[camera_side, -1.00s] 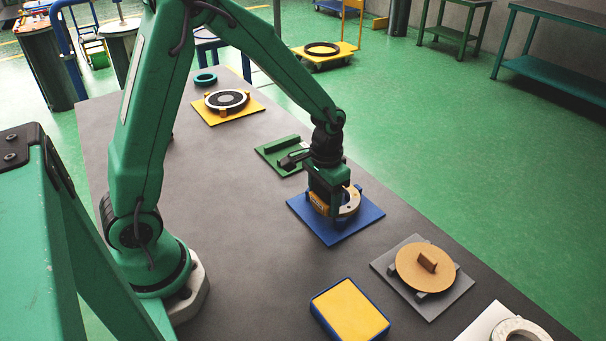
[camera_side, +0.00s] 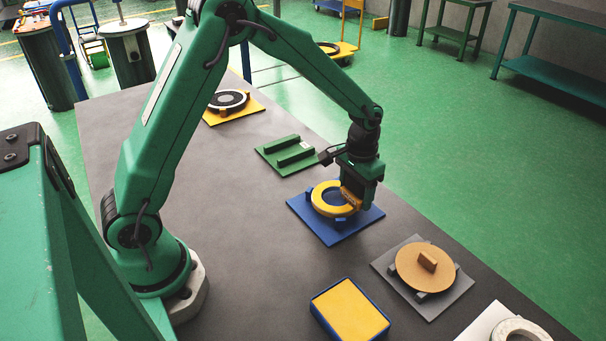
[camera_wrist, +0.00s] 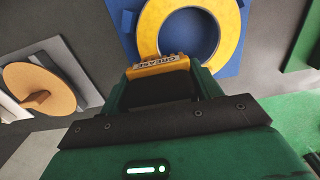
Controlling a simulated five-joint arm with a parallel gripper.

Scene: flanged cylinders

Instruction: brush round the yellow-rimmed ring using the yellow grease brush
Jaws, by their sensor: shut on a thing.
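The ring (camera_side: 322,201) lies flat on a blue plate (camera_side: 322,233) between small blue blocks, and its visible top is yellow. It also shows in the wrist view (camera_wrist: 150,24), at the top middle. My gripper (camera_side: 357,190) is over the ring's right side in the side view, shut on the yellow grease brush (camera_side: 350,199). The brush shows the word GREASE in the wrist view (camera_wrist: 163,65). There it overlaps the ring's near edge; the brush's underside is hidden, so I cannot tell whether it touches the ring.
A blue-edged yellow pad (camera_side: 350,311) lies in front. A tan disc with a handle (camera_side: 423,268) sits on a grey plate to the right. A green plate with bars (camera_side: 285,155) lies behind the blue plate. The grey table (camera_side: 240,230) is clear to the left.

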